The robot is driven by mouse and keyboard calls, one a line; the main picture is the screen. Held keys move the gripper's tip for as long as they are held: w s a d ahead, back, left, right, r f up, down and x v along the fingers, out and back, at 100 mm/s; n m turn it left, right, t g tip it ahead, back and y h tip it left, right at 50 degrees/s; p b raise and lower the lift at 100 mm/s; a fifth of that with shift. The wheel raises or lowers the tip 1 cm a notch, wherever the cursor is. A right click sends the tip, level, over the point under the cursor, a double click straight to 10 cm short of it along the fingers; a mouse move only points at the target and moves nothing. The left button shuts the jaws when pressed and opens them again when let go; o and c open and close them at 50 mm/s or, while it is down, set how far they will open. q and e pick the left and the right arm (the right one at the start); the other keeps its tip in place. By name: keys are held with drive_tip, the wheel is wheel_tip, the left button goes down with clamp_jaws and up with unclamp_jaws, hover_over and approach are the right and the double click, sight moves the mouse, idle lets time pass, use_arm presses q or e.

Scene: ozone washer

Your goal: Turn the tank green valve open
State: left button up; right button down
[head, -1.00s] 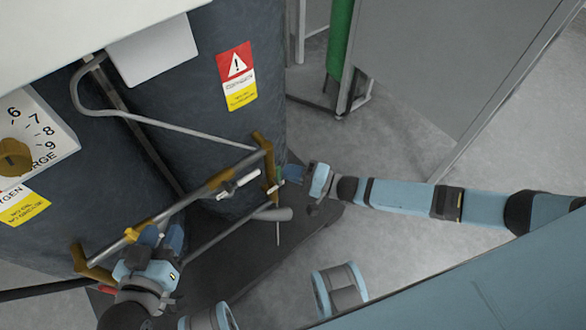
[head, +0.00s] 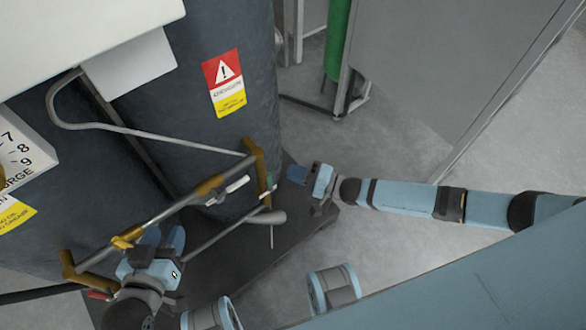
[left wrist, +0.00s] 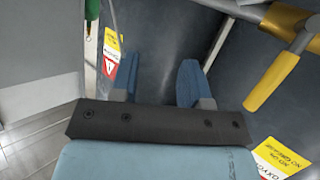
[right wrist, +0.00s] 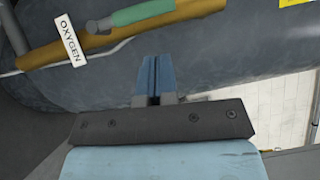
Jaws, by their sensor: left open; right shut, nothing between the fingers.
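The green valve handle (head: 270,181) sits at the right end of the brass-and-steel pipe manifold in front of the dark tanks. In the right wrist view the green handle (right wrist: 145,11) shows at the top, beside a white OXYGEN tag (right wrist: 70,40). My right gripper (head: 297,173) is shut and empty, just right of the green handle and apart from it. Its closed fingers (right wrist: 151,78) show below the handle in the right wrist view. My left gripper (head: 161,238) is open and empty near the manifold's left part; its spread fingers (left wrist: 160,82) show in the left wrist view.
A red handle (head: 98,295) is at the manifold's left end. A yellow handle (left wrist: 272,80) is right of my left fingers. Dark tanks (head: 225,50) stand behind the manifold on a dark base plate (head: 225,275). A grey panel (head: 430,70) stands at the upper right.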

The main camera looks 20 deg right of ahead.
use_arm(q)
drive_tip(key=shift+s+a+f+g+y+p, duration=0.3)
drive_tip(key=shift+a+f+p, duration=0.1)
drive_tip(key=shift+f, duration=0.2)
drive_tip(key=shift+s+a+f+g+y+p, duration=0.25)
drive_tip(key=shift+f+g+p, duration=0.1)
drive_tip(key=shift+f, duration=0.25)
use_arm(e)
drive_tip(key=v, duration=1)
drive_tip(key=shift+d+r, duration=0.15)
drive_tip(key=shift+r, duration=0.1)
